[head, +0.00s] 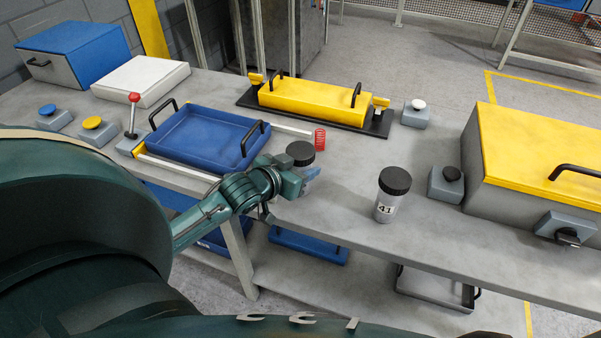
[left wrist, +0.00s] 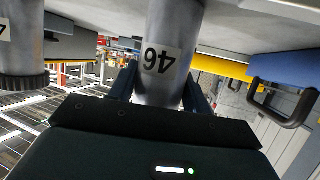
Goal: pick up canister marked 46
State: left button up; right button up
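The canister marked 46 (left wrist: 162,55) is grey with a white label, upside down in the left wrist view. In the head view its dark lid (head: 300,150) shows just behind my left gripper (head: 306,178), which hides most of its body. The canister is between the two fingers of my left gripper (left wrist: 162,92), one finger on each side, close to its wall. I cannot tell whether the fingers press on it. A second canister marked 41 (head: 386,207), with a black lid, stands upright on the bench to the right. My right gripper is not in view.
A blue tray (head: 165,154) lies left of the gripper. The bench front edge is close.

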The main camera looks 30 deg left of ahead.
pick_arm(q)
jog(key=c, duration=0.7)
jog(key=shift+c, duration=0.3)
jog(key=shift+r, duration=0.15)
